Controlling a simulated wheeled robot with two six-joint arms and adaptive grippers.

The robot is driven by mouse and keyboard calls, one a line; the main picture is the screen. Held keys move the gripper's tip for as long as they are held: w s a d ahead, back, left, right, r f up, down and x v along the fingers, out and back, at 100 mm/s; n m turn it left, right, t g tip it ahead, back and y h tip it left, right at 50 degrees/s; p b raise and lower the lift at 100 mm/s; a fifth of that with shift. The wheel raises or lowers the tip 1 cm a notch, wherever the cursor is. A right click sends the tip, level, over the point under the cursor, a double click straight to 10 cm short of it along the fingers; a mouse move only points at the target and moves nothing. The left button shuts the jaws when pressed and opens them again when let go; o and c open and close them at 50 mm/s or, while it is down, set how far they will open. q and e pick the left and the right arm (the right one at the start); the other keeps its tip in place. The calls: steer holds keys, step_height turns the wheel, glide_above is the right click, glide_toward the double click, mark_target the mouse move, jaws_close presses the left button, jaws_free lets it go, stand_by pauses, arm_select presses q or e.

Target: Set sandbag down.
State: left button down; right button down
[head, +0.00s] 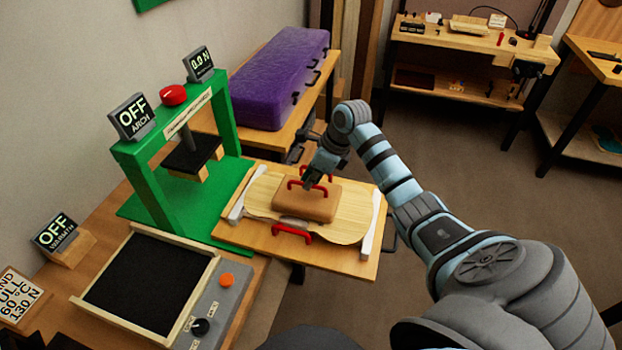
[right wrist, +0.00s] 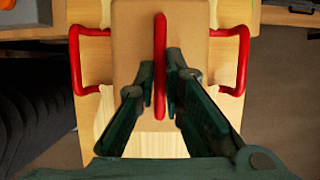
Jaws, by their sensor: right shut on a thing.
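The sandbag (head: 305,204) is a tan block with a red handle on top. It is over the middle of a pale wooden violin plate (head: 348,215); I cannot tell whether it touches the plate. My right gripper (head: 311,183) is above the sandbag and shut on its red handle. In the right wrist view, the fingers of my right gripper (right wrist: 161,85) stand on both sides of the sandbag's handle (right wrist: 160,50). The sandbag (right wrist: 190,30) fills the middle of that view and hides part of the plate. My left gripper is not in view.
The plate lies on a wooden board (head: 300,262) with white side strips and red handles (head: 291,233). A green press (head: 150,195) and a black heating pad (head: 150,283) stand to the left. A purple case (head: 280,75) lies behind. Open floor is to the right.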

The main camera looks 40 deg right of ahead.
steer(key=c, duration=1.7)
jaws_free()
steer(key=v, duration=1.2)
steer(key=shift+a+r, duration=0.1)
steer(key=shift+r, duration=0.05)
